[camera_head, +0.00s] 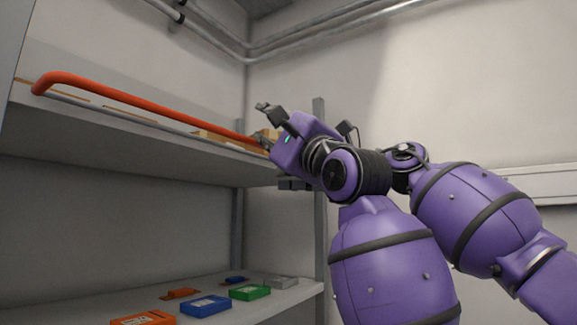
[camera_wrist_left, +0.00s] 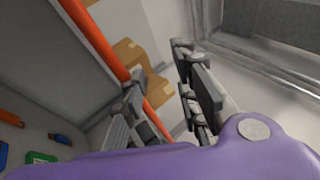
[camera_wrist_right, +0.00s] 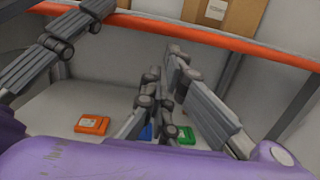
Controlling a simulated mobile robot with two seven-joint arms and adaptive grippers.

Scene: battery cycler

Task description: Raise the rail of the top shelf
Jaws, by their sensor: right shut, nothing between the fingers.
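The orange-red rail (camera_head: 140,103) of the top shelf (camera_head: 120,143) runs along its front, close above a grey rod on the edge. Its near end bends at the left. My left gripper (camera_head: 264,124) is open at the rail's far part. In the left wrist view the rail (camera_wrist_left: 108,48) passes close by one finger of the open left gripper (camera_wrist_left: 160,80); I cannot tell whether they touch. My right gripper (camera_wrist_right: 163,75) is shut and empty, below the rail (camera_wrist_right: 200,36) in its wrist view. In the head view it is mostly hidden behind my arms.
Cardboard boxes (camera_wrist_right: 224,12) stand on the top shelf behind the rail. The lower shelf (camera_head: 262,306) holds several coloured cases, including a blue one (camera_head: 206,305) and a green one (camera_head: 250,292). A grey upright post (camera_head: 320,235) stands at the shelf's far end.

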